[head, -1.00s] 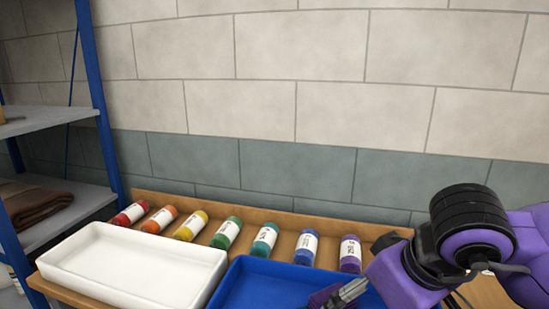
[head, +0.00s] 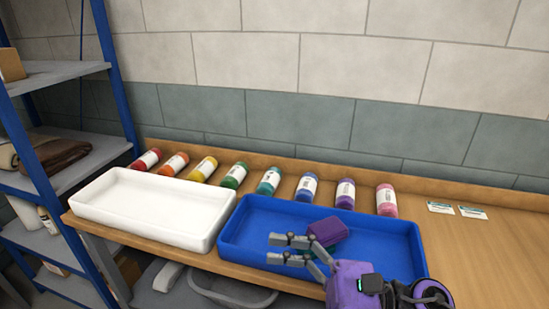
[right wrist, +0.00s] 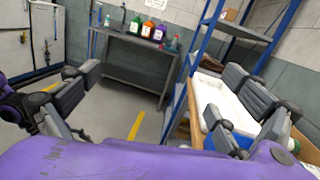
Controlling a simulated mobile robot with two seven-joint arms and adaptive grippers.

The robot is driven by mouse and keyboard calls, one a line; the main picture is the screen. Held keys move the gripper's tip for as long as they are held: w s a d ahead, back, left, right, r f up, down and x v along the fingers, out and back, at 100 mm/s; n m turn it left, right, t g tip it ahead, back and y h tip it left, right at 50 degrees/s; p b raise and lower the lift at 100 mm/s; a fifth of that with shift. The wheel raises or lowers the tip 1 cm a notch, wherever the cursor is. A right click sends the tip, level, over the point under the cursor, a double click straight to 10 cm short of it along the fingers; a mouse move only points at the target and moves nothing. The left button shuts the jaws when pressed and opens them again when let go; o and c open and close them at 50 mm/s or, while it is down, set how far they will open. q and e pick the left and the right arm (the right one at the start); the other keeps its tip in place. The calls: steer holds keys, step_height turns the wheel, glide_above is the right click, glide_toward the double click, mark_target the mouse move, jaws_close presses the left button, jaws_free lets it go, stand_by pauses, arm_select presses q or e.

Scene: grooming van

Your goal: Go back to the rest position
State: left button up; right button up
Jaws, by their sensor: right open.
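My right gripper (head: 278,250) reaches in from the lower right in the head view. It is open with nothing between its fingers, and it sits over the blue tray (head: 405,245). In the right wrist view its fingers (right wrist: 165,98) are spread wide with a clear gap. A purple block-like object (head: 328,231) is in the blue tray just beyond the fingers. Something green beside it is mostly hidden by the gripper. My left gripper is not in view.
An empty white tray (head: 150,182) stands left of the blue one. Several coloured bottles (head: 270,181) lie along the bench's back edge. A blue-framed shelf (head: 120,80) stands at the left.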

steer(key=w+d+f+m+t+h+p, duration=0.1)
steer(key=w+d+f+m+t+h, duration=0.45)
steer(key=m, duration=0.85)
steer(key=w+d+f+m+t+h, duration=0.2)
steer(key=d+f+m+t, duration=0.3)
steer(key=m+t, duration=0.65)
steer(key=s+d+f+m+g+h, duration=0.3)
steer(key=d+f+m+h, duration=0.5)
steer(key=m, duration=0.5)
steer(key=s+d+f+m+g+h+p, duration=0.1)
steer(key=s+f+m+g, duration=0.6)
steer(key=s+f+m, duration=0.7)
steer(key=s+d+f+h, duration=0.1)
steer(key=s+f+h, duration=0.1)
steer(key=s+f, duration=0.3)
step_height(320, 180, down, 2)
steer(key=shift+s+f+m, duration=0.25)
steer(key=shift+s+m, duration=0.05)
steer(key=shift+m, duration=0.05)
